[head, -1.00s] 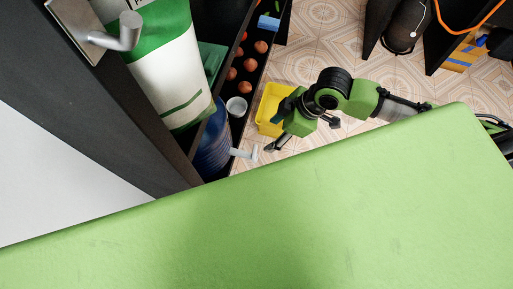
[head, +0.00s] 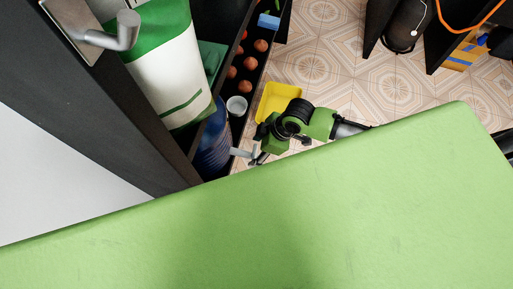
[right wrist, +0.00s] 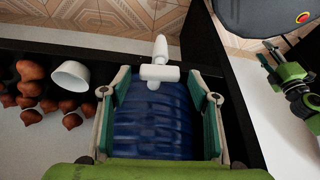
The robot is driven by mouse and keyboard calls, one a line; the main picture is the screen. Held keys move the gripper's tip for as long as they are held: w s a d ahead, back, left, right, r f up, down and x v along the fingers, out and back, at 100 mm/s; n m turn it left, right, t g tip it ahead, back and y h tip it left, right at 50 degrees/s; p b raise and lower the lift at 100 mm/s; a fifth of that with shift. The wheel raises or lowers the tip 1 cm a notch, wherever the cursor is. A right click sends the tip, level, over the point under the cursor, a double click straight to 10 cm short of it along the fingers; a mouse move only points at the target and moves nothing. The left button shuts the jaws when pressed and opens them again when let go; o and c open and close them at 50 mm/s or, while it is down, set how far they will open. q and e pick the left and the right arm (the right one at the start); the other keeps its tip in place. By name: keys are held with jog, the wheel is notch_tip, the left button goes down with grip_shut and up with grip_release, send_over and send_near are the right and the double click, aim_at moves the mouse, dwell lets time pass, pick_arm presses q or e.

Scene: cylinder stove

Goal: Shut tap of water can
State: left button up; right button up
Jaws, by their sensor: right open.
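The blue water can (head: 214,150) stands at the near end of the dark drawer-like shelf, partly hidden by the green panel. Its white tap (head: 243,153) sticks out to the right over the shelf edge. My right gripper (head: 256,157) is close beside the tap's outer end. In the right wrist view my right gripper (right wrist: 160,93) is open, one finger on each side of the blue can (right wrist: 150,125), with the white tap (right wrist: 160,70) between and just beyond the fingertips. Contact cannot be told. A green and black arm part of mine shows at that view's right edge.
A white cup (head: 236,105) and several brown round items (head: 246,87) sit in the shelf beside the can. A yellow bin (head: 277,100) stands on the tiled floor. The large green panel (head: 300,215) fills the front.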

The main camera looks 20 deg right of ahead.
jog(key=shift+f, duration=0.2)
jog(key=shift+c, duration=0.5)
jog(key=c, duration=1)
jog(key=shift+a+r+m+p, duration=0.1)
jog(key=shift+r+m+p, duration=0.2)
jog(key=shift+p, duration=0.4)
jog(key=shift+c, duration=0.2)
jog(key=shift+p, duration=0.3)
jog(key=shift+f+m, duration=0.25)
jog(key=shift+m, duration=0.15)
jog(key=o, duration=1.1)
